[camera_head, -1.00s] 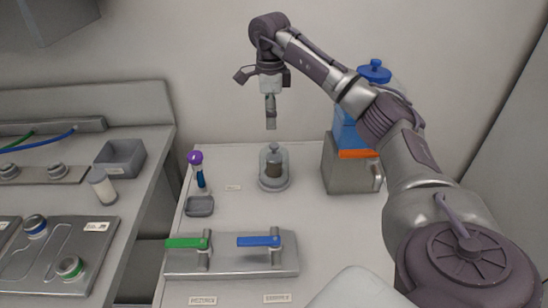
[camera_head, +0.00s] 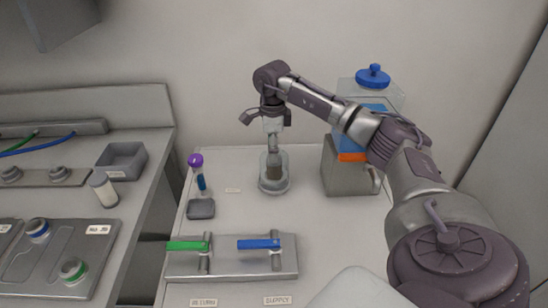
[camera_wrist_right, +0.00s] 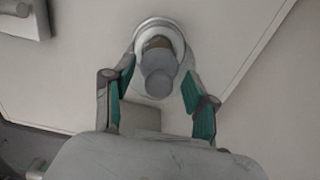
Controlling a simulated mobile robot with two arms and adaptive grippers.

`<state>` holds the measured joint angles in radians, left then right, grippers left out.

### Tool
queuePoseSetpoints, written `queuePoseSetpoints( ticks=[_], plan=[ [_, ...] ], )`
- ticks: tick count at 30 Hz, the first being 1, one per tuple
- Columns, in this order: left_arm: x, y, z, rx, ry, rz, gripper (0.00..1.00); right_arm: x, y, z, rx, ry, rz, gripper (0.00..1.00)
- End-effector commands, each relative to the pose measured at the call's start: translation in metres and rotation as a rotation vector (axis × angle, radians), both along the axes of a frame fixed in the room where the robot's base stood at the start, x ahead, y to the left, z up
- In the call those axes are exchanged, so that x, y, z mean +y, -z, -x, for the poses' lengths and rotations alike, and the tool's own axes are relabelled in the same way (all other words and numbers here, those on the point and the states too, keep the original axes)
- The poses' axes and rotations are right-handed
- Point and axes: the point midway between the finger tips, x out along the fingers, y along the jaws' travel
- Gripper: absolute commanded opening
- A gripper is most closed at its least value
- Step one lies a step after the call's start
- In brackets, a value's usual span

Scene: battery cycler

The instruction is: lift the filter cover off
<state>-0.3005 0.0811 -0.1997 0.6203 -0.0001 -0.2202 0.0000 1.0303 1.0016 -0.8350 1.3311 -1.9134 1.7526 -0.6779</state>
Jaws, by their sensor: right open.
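The filter unit (camera_head: 273,183) stands on the white bench near the back wall. It has a clear round housing with a brown element inside. Its cover is largely hidden behind my gripper in the head view; the grey cover (camera_wrist_right: 158,75) shows from above in the right wrist view. My right gripper (camera_head: 273,146) points down at the top of the filter. In the right wrist view my right gripper (camera_wrist_right: 157,95) has its green-padded fingers open on either side of the cover, with a visible gap on both sides. My left gripper is not in view.
A metal plate with a green handle (camera_head: 188,246) and a blue handle (camera_head: 258,244) lies in front. A purple-topped tool (camera_head: 197,172) and small grey dish (camera_head: 201,209) stand left. A blue-lidded tank (camera_head: 373,77) is at right, partly behind my arm.

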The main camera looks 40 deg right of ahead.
Motion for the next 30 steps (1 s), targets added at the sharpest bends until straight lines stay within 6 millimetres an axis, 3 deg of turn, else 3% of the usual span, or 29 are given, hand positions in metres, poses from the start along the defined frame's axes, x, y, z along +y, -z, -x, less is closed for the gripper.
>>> queuePoseSetpoints(
  ticks=[1, 9, 11, 23, 26, 30],
  plan=[
    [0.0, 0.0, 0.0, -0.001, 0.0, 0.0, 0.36, 0.0, 0.0, 0.0, 0.0, 0.0, 0.0, 0.52],
    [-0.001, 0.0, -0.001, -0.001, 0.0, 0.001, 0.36, 0.0, 0.0, 0.0, 0.001, 0.0, -0.001, 0.07],
    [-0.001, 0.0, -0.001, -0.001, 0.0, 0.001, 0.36, 0.0, 0.0, 0.0, 0.001, 0.0, -0.001, 0.0],
    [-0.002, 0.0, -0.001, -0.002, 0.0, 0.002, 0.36, 0.0, -0.002, 0.0, -0.001, 0.0, -0.001, 0.0],
    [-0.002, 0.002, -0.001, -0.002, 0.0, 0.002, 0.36, 0.0, -0.012, -0.001, -0.002, -0.001, -0.001, 0.0],
    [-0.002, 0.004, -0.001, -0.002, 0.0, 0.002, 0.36, 0.0, -0.038, -0.002, -0.006, -0.001, -0.001, 0.0]
  ],
)
